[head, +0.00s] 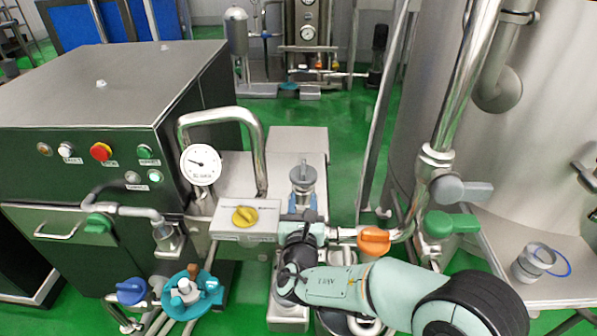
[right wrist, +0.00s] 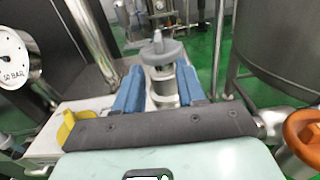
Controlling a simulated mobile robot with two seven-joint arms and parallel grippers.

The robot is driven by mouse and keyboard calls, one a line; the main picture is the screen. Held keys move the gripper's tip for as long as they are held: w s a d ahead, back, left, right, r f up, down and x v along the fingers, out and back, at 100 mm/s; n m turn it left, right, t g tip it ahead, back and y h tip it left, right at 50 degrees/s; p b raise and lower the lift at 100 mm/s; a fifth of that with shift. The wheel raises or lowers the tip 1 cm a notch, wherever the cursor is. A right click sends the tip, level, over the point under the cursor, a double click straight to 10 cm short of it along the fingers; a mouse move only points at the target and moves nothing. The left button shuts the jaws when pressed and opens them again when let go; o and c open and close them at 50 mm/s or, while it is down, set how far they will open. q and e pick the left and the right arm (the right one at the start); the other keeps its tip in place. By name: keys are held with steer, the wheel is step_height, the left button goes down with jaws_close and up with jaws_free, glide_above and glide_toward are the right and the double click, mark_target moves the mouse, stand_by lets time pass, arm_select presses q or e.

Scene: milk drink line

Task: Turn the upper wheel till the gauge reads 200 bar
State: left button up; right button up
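The upper wheel is a grey handwheel (head: 303,175) on a metal stem, on the silver housing right of the gauge. It also shows in the right wrist view (right wrist: 162,52), just beyond my fingertips. The round white gauge (head: 200,165) has its dark needle pointing left and slightly up; its numbers are too small to read. My right gripper (head: 303,214) is in front of the wheel. In the right wrist view its blue fingers (right wrist: 160,86) stand apart, with the wheel's stem and body between them in the picture. Contact cannot be told. My left gripper is not in view.
A yellow knob (head: 245,216) is left of my right gripper, and an orange handle (head: 374,241) is right of it. A bent steel pipe (head: 256,135) rises behind the gauge. A teal wheel (head: 207,283) sits lower left. A large tank (head: 520,130) stands at right.

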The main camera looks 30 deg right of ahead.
mark_target(304, 166)
steer(key=b+x, duration=0.1)
steer(key=x, duration=0.3)
steer(key=b+x, duration=0.1)
steer(key=x, duration=0.3)
steer(key=shift+w+r, duration=0.2)
steer(key=x, duration=0.3)
steer(key=shift+w+d+r+b, duration=0.1)
steer(key=shift+w+d+b, duration=0.05)
steer(key=shift+w+b, duration=0.15)
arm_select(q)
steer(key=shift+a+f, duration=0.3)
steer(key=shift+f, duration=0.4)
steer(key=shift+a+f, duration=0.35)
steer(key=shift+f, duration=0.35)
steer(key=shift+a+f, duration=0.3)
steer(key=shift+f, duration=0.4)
arm_select(e)
steer(key=shift+w+d, duration=0.3)
steer(key=shift+w, duration=0.2)
jaws_close()
